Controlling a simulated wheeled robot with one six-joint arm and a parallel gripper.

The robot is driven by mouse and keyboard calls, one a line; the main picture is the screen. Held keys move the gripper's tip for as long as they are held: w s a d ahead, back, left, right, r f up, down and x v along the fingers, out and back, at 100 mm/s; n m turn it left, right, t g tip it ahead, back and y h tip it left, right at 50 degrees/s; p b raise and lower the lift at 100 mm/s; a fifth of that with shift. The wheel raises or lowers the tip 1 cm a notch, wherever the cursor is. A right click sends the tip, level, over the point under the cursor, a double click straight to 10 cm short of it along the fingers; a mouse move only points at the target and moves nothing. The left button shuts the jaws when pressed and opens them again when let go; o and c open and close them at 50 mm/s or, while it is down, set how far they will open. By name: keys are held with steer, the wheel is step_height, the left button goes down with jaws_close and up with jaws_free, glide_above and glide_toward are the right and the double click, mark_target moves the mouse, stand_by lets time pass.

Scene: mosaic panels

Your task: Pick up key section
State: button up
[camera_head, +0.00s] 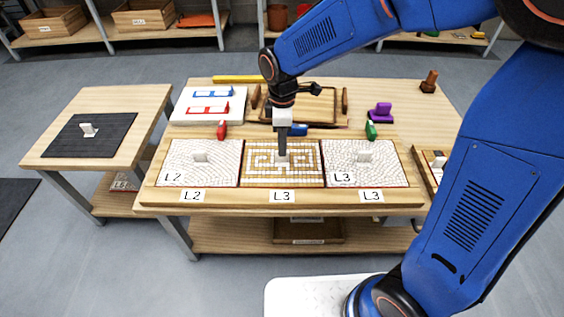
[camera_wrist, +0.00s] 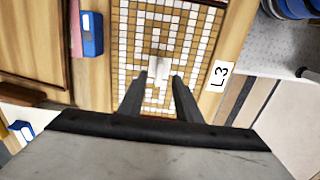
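The key section, a panel with a brown and white Greek-key mosaic, lies in the middle slot of the wooden frame; its pattern shows in the head view (camera_head: 258,176) and the wrist view (camera_wrist: 207,47). A small pale handle (camera_wrist: 159,69) stands up near its middle. My gripper (camera_head: 283,154) points down over this panel. In the wrist view the two fingers (camera_wrist: 159,88) are apart, with the handle in line with the gap just beyond the fingertips. I cannot tell whether the tips reach around the handle. In the head view my gripper partly hides the panel.
White mosaic panels with handles lie left (camera_head: 190,172) and right (camera_head: 372,172) of it. Red (camera_head: 222,130), blue (camera_head: 298,130) and green (camera_head: 371,130) pieces stand behind the slots. A side table (camera_head: 130,98) holds a dark panel (camera_head: 105,136). A wooden tray (camera_head: 330,108) lies behind.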

mark_target(263, 167)
step_height(263, 167, down, 5)
steer(key=shift+r, duration=0.1)
stand_by(0.3)
jaws_close()
steer(key=shift+w, duration=0.1)
stand_by(1.2)
